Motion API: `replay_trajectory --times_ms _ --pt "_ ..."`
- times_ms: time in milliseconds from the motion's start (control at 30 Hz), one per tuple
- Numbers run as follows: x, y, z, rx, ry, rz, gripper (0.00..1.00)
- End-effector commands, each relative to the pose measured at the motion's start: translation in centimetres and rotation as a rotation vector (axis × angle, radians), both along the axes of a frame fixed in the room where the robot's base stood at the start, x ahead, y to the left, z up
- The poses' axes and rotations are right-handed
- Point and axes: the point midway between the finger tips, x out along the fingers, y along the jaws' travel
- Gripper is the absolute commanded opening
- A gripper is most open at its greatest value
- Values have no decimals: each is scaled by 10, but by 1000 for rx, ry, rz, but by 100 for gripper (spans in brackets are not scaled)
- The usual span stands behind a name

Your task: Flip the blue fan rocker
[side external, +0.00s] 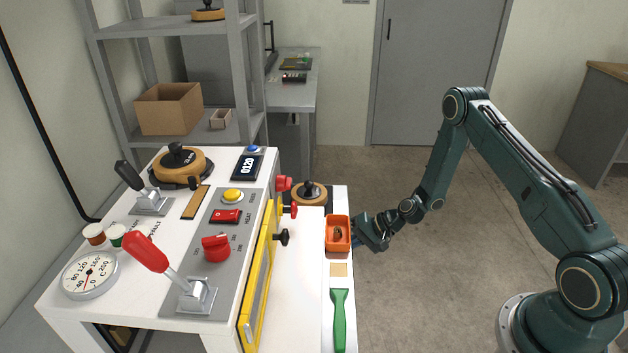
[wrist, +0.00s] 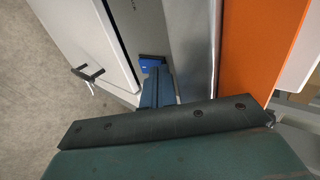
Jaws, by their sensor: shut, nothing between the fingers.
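A small blue rocker (wrist: 152,64) with a dark upper edge sits on a grey panel (wrist: 135,25) in the wrist view. I take it for the fan rocker; I cannot read a label on it. My gripper (wrist: 158,80) is shut and empty, with its tip right at the rocker's lower edge. I cannot tell if they touch. In the side view my gripper (side external: 364,238) is low beside the orange bin (side external: 338,249). The rocker cannot be made out there.
In the wrist view a white body (wrist: 85,35) with a black handle (wrist: 88,74) is left, and an orange wall (wrist: 255,45) is right. The side view shows a white machine with red levers, a yellow frame (side external: 258,280) and a green scraper (side external: 339,315).

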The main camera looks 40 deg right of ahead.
Motion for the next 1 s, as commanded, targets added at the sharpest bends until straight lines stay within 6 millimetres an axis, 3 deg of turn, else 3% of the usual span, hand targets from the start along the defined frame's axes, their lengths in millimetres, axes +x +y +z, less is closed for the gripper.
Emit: replay_trajectory --times_ms 567,1000 --pt "-2 -2 2 1 1 -1 0" --pt "-31 -32 11 0 -1 -4 0"
